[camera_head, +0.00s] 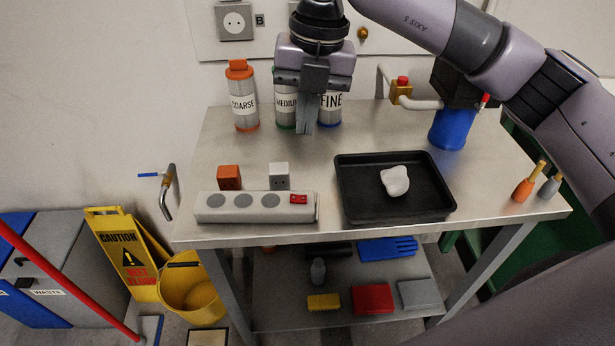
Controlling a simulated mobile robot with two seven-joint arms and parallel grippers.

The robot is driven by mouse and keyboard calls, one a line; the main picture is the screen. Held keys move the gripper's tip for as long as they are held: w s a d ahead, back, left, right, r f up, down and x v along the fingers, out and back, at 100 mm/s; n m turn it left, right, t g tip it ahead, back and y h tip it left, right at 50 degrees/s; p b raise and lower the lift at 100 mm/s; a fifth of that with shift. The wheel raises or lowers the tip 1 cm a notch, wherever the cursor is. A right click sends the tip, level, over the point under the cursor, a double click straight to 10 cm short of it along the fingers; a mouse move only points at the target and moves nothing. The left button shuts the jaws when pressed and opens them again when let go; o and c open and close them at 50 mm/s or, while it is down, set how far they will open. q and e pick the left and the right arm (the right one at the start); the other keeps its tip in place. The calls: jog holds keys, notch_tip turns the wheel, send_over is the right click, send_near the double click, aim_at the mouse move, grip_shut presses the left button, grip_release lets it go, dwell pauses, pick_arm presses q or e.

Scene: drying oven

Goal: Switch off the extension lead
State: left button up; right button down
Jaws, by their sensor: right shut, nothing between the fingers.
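The extension lead (275,208) is a light grey block lying along the front left edge of the metal table. It has several round dark grey sockets and a red rocker switch (298,199) at its right end. I cannot tell the switch's position. My right gripper (306,128) points down, shut and empty, above the back of the table. It is in front of the canisters and apart from the lead, higher and farther back than the switch. My left gripper is not in view.
An orange plug (229,178) and a white plug (279,176) stand just behind the lead. A black tray (438,205) with a white lump (395,180) sits to its right. Labelled canisters, including COARSE (242,97), stand at the back. The middle of the table is clear.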

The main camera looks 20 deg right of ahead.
aim_at(294, 196)
dwell(0.3)
jog(key=f, duration=0.4)
jog(key=a+f+p, duration=0.1)
jog(key=f, duration=0.9)
jog(key=shift+w+a+p, duration=0.3)
jog(key=shift+a+p, duration=0.05)
